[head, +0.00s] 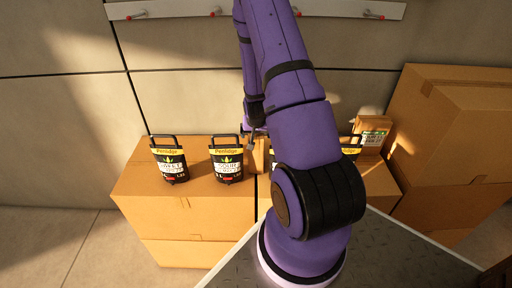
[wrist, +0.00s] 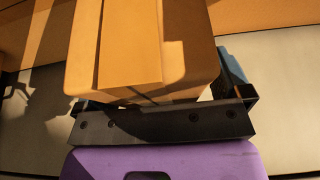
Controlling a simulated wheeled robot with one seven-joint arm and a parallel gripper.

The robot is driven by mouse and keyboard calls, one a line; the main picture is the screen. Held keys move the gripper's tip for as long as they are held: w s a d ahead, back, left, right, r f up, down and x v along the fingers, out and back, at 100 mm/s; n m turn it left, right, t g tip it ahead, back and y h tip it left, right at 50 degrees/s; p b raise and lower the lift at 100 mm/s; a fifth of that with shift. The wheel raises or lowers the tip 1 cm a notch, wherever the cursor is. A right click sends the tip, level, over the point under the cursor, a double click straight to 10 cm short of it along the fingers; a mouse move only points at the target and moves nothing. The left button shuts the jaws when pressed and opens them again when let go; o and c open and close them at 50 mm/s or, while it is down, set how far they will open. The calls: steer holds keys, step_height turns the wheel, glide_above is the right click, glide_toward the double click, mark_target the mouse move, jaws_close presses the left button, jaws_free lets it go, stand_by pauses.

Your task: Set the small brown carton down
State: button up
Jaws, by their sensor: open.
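The small brown carton (wrist: 145,45) fills the upper middle of the wrist view, with a lengthwise seam or tape edge on it. My gripper (wrist: 165,101) is open, with its fingers to either side of the carton's near end. I cannot tell whether a finger touches it. In the head view my gripper (head: 254,134) is partly hidden by my purple arm. A piece of the carton (head: 258,157) shows below it, over the large boxes. Its underside is hidden, so its contact with the box top is unclear.
Large brown boxes (head: 145,190) form a surface along the wall. Two black jugs with yellow labels (head: 169,160) (head: 227,160) stand left of my gripper. Another jug (head: 352,147) and a labelled brown package (head: 374,132) stand right, beside a tall box (head: 450,125). A hook rail (head: 170,10) is above.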

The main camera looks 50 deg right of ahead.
steer(key=shift+f, duration=0.15)
steer(key=c, duration=1.7)
jaws_close()
